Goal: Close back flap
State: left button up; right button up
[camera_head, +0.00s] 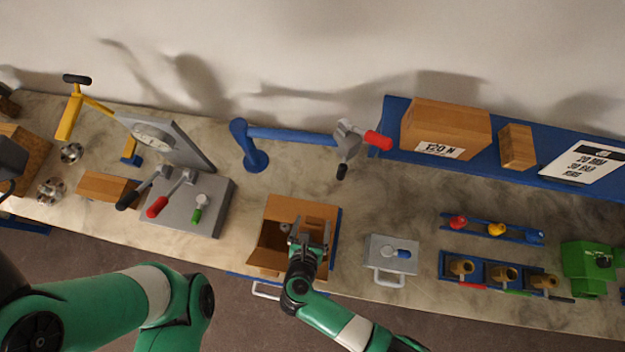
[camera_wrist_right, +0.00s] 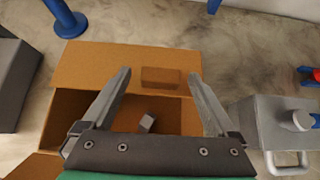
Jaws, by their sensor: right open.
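An open brown cardboard box (camera_head: 266,257) stands near the front edge of the bench. Its back flap (camera_wrist_right: 105,65) is open and extends away from the opening, toward the wall. It also shows in the head view (camera_head: 290,207). A small grey object (camera_wrist_right: 147,122) lies inside the box. My right gripper (camera_head: 310,228) is above the box opening, its fingers open and pointing toward the back flap. My left gripper is out of view.
A grey box with a handle (camera_head: 390,255) stands right of the carton. A grey lever panel (camera_head: 190,215) stands left. A blue post with an arm (camera_head: 255,150) stands behind. Bare bench lies between the carton and the post.

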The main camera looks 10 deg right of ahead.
jog(key=p+v, duration=0.1)
jog(key=v, duration=1)
jog(key=shift+s+r+p, duration=0.2)
jog(key=shift+p, duration=0.1)
